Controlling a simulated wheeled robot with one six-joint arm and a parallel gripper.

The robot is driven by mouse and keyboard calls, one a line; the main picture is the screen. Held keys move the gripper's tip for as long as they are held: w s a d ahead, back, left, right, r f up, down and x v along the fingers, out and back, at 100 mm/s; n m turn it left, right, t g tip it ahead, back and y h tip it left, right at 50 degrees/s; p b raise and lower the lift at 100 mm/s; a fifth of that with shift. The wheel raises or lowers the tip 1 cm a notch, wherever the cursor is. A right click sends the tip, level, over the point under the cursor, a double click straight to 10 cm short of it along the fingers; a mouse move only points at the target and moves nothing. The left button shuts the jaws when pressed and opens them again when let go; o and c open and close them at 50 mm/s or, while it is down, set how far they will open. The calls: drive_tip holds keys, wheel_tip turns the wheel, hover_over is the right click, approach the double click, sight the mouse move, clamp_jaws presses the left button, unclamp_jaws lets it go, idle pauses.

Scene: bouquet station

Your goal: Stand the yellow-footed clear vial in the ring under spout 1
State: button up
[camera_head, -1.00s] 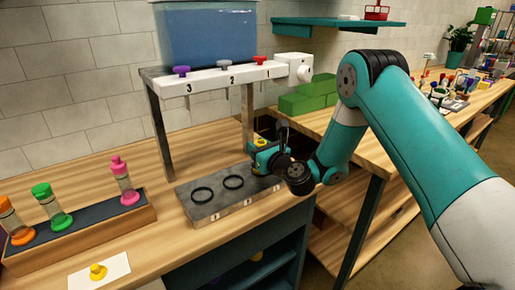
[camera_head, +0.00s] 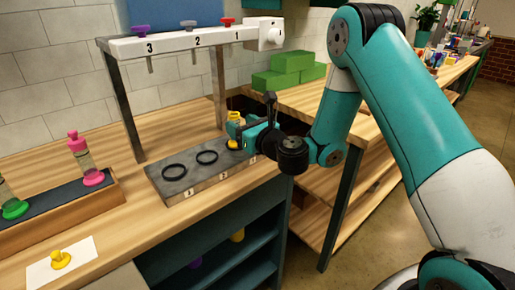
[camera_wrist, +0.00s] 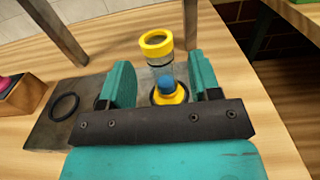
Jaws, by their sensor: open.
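The yellow-footed clear vial (camera_head: 233,143) stands upright at the right end of the grey plate, at position 1 below spout 1. In the wrist view the vial (camera_wrist: 156,43) has a yellow rim, a clear body and a yellow foot. A dark curve shows beside its foot, but the ring there is mostly hidden. My gripper (camera_head: 246,127) is open at the vial's right side. In the wrist view my gripper's fingers (camera_wrist: 160,82) are apart, on either side of the vial's lower part.
The spout frame (camera_head: 190,44) stands over the grey plate (camera_head: 190,188), where two other rings (camera_head: 174,171) are empty. A rack (camera_head: 110,195) with a pink-footed vial is left. A yellow stopper (camera_head: 60,260) lies on a white card. Green blocks (camera_head: 290,62) sit behind.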

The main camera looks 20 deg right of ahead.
drive_tip(key=b+v, duration=0.6)
drive_tip(key=s+a+r+n+g+y, duration=0.1)
drive_tip(key=s+a+n+g+y, duration=0.2)
drive_tip(key=s+a+n+g, duration=0.65)
drive_tip(key=s+a+n+g+y, duration=0.25)
drive_tip(key=s+a+n, duration=0.3)
drive_tip(key=n, duration=0.95)
drive_tip(key=s+d+f+n+g+h, duration=0.1)
drive_tip(key=s+d+n+g+h, duration=0.1)
drive_tip(key=s+n, duration=0.5)
drive_tip(key=s+d+f+n+g+h, duration=0.1)
drive_tip(key=s+d+n+g+h, duration=0.2)
drive_tip(key=s+d+n+h, duration=0.2)
drive_tip(key=s+n, duration=0.2)
drive_tip(key=n, duration=0.1)
drive_tip(key=shift+s+d, duration=0.15)
drive_tip(key=shift+s, duration=0.15)
drive_tip(key=shift+f, duration=0.1)
